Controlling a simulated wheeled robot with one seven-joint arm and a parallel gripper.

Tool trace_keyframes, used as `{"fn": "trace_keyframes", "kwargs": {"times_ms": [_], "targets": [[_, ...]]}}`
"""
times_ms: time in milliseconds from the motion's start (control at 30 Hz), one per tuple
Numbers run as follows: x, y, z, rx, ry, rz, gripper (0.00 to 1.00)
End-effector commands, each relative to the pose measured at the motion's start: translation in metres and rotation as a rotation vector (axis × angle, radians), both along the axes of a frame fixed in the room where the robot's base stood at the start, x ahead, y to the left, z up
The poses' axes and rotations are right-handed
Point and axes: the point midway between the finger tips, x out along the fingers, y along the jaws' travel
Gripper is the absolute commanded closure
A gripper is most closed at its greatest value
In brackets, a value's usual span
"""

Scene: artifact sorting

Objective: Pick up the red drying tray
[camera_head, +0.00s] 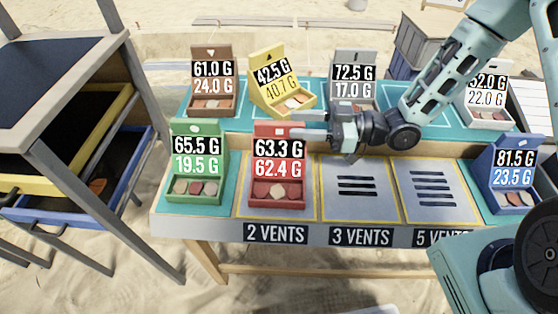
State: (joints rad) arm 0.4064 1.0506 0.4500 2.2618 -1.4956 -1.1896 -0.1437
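The red drying tray (277,202) stands on the front row of the table, on the pad labelled 2 VENTS. Its upright back panel reads 63.3 G over 62.4 G, and several round pieces lie in its shallow front. My gripper (291,124) comes in from the right at the top of this panel. Its two fingers point left with a gap between them. The nearer finger overlaps the panel's upper right part, and the farther finger shows above the panel's top edge. I cannot tell whether either finger touches the panel.
A green tray (196,202) stands close on the left. A yellow tray (258,104), tilted, and a grey tray (353,66) stand behind. The 3 VENTS pad (359,207) and 5 VENTS pad (437,209) are empty. A blue tray (513,205) stands far right.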

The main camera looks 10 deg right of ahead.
Motion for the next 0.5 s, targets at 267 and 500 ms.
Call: {"fn": "trace_keyframes", "kwargs": {"times_ms": [267,500], "targets": [[0.004,0.038,0.001,0.001,0.001,0.004,0.60],[0.007,0.051,-0.001,0.000,-0.001,0.001,0.60]]}}
